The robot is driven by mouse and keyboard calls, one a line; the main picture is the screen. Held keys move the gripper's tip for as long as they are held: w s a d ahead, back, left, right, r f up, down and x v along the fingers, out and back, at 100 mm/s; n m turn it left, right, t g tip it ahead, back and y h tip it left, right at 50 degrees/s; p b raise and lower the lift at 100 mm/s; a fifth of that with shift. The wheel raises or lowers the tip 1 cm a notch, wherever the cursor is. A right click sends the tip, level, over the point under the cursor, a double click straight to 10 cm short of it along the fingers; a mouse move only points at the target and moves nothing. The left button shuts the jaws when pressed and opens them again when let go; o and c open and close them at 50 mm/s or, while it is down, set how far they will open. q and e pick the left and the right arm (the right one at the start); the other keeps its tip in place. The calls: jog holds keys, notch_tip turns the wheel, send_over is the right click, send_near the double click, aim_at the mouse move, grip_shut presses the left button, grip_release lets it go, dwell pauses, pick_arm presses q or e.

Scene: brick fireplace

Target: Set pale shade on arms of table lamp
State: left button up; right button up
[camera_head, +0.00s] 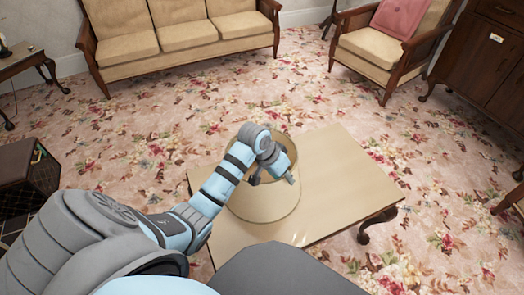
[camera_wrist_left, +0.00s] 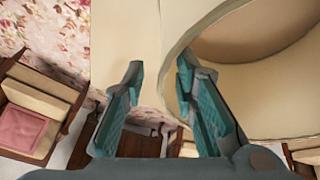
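The pale shade (camera_head: 262,203) stands on the light-topped table (camera_head: 340,175), wide end down, with its open top facing up. My left gripper (camera_head: 275,180) is at its upper rim. In the left wrist view the gripper (camera_wrist_left: 160,72) is open, its fingers apart. The shade's rim (camera_wrist_left: 165,85) runs between the fingers, close to the right one, which overlaps the shade's opening. I cannot tell whether that finger touches it. No lamp with arms is clearly visible. My right gripper is not in view.
A side table (camera_head: 25,60) at far left bears a small, cut-off object (camera_head: 4,46), too partial to identify. A sofa (camera_head: 180,30) and armchair (camera_head: 385,45) stand behind. A dark cabinet (camera_head: 480,60) is at right. Floral carpet (camera_head: 120,130) lies open between them.

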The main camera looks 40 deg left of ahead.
aim_at(286, 182)
pick_arm(q)
jog(key=b+x, duration=0.1)
jog(key=x, duration=0.3)
jog(key=shift+s+a+f+b, duration=0.1)
jog(key=shift+a+f+b, duration=0.05)
jog(key=shift+b, duration=0.25)
grip_shut()
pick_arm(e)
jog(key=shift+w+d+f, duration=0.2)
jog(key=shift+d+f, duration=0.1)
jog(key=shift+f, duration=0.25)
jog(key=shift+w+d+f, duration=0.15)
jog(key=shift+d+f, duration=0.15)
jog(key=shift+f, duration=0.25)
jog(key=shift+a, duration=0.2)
